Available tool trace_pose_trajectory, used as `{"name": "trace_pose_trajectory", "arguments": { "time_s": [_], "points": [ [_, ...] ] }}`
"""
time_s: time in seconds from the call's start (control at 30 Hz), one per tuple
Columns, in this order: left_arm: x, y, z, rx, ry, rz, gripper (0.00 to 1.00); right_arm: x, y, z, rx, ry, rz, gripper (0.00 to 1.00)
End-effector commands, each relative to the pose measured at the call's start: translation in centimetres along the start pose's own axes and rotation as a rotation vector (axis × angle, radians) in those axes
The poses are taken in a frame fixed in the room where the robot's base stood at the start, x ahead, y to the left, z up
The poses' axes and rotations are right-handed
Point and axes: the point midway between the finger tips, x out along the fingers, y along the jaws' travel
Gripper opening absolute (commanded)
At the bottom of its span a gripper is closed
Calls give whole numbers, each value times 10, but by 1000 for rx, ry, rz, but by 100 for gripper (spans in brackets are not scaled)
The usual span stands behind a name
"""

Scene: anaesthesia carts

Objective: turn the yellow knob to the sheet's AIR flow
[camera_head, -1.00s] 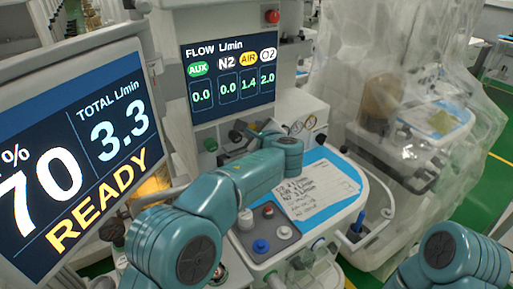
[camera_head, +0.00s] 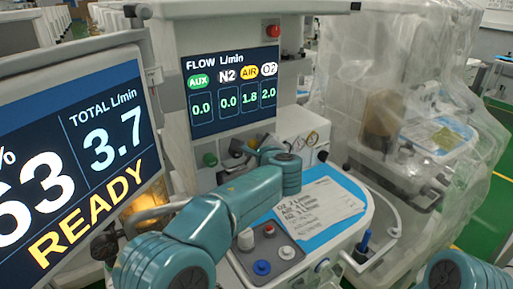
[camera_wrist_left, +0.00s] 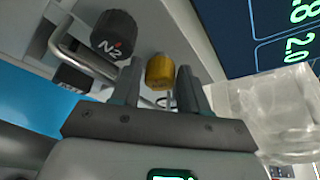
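The yellow knob (camera_wrist_left: 159,71) sits between the two fingers of my left gripper (camera_wrist_left: 161,75) in the left wrist view, with a finger close along each side. The gripper looks shut on it, though exact contact is hard to see. In the head view the left gripper (camera_head: 257,149) reaches the machine's front below the flow display (camera_head: 231,92), and the knob is mostly hidden. The display reads AUX 0.0, N2 0.0, AIR 1.8, O2 2.0. My right gripper is out of view.
A black N2 knob (camera_wrist_left: 111,36) and a metal bar (camera_wrist_left: 80,62) are close beside the left gripper. The big screen (camera_head: 75,150) at left shows 63, total 3.7 and READY. A plastic-covered cart (camera_head: 400,120) stands at right.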

Motion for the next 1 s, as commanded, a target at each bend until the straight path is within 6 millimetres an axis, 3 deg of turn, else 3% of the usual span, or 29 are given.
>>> {"name": "trace_pose_trajectory", "arguments": {
  "time_s": [0.27, 0.7, 0.83, 1.0],
  "points": [
    [-14, 0, -2, 2, 2, -1, 44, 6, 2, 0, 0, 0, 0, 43],
    [-124, 0, -1, 0, 2, -2, 44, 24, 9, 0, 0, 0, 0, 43],
    [-147, 0, -1, 0, 1, -2, 44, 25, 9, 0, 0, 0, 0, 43],
    [-161, 0, -1, 0, 1, 1, 44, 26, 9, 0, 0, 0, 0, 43]
  ]
}}
